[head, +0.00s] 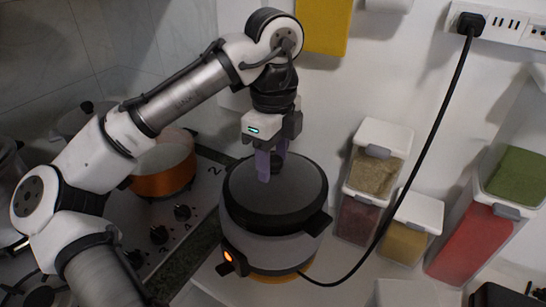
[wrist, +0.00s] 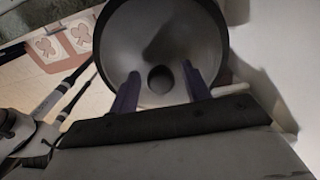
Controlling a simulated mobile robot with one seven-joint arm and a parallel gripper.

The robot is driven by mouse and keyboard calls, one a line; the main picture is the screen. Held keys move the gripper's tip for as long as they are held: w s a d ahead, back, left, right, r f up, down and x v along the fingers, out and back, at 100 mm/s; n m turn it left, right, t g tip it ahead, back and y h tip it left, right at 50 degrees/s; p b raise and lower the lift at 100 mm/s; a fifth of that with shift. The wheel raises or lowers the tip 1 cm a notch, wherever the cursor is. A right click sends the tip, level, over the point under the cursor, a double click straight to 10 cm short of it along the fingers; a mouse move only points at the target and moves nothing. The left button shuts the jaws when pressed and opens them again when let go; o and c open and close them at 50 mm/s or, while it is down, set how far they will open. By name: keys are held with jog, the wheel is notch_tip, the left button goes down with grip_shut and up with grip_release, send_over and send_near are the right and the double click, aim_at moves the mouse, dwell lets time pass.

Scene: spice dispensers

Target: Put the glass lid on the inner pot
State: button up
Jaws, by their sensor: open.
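The round dark glass lid (head: 285,192) lies on top of the grey and black cooker (head: 268,244), and I see no gap between them. The inner pot is not visible under it. The lid's dark knob (wrist: 161,78) stands at its middle. My gripper (head: 272,168) points down over the lid with its purple fingers open. In the wrist view, my gripper (wrist: 162,76) has one finger on each side of the knob, apart from it. The head view partly hides the knob behind the fingers.
A black cable (head: 428,150) runs from the cooker to the wall socket strip (head: 505,24). Several clear spice containers with white lids (head: 385,137) stand to the right. A copper pot (head: 163,172) sits on the stove at left. The wall is close behind.

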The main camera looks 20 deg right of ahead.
aim_at(272, 157)
notch_tip(272, 157, up, 11)
jog(key=shift+r+p, duration=0.15)
jog(key=shift+p, duration=0.2)
jog(key=shift+w, duration=0.15)
dwell(1.9)
jog(key=shift+w+a, duration=0.1)
jog(key=shift+a, duration=0.75)
jog(key=shift+c, duration=0.2)
